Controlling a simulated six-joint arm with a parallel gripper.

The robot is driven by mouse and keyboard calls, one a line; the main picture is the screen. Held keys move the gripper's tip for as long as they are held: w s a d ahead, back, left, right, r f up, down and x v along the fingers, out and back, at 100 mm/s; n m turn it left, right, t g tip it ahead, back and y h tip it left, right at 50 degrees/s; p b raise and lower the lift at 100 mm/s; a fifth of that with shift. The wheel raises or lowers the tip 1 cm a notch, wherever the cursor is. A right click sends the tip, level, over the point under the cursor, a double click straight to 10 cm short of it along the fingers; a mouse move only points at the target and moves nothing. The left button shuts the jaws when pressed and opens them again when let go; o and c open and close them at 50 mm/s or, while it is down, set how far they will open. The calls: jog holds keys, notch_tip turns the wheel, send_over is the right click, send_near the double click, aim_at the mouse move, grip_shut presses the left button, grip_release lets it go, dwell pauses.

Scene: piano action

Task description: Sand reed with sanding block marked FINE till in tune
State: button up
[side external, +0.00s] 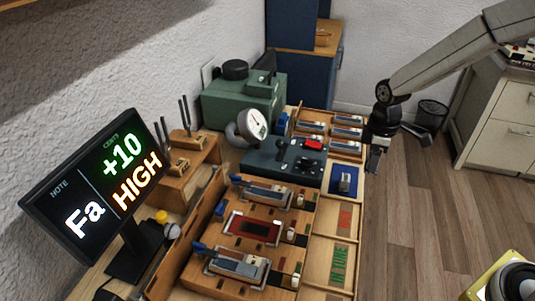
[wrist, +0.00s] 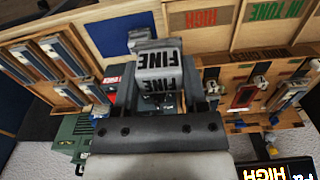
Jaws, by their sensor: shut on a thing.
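My gripper (side external: 374,162) hangs above the right side of the bench, near the blue compartment. In the wrist view my gripper (wrist: 160,103) is shut on a pale grey sanding block (wrist: 160,62) with FINE in black letters on two faces. The block is hard to make out in the side view. The monitor (side external: 100,185) reads Fa, +10, HIGH. Metal reed-like pieces sit on the front wooden board, at its back (side external: 265,190) and front (side external: 240,262). Which reed reads Fa cannot be told.
A blue compartment (wrist: 122,35) holds a small grey item; the HIGH (wrist: 200,18) and IN TUNE (wrist: 282,10) compartments look empty. Several reed pieces lie in the back rack (side external: 345,120).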

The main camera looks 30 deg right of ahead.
jog(key=s+a+r, duration=0.1)
jog(key=a, duration=1.8)
jog(key=s+a+r, duration=0.1)
jog(key=s+a, duration=0.1)
jog(key=a, duration=1.8)
jog(key=shift+a, duration=0.3)
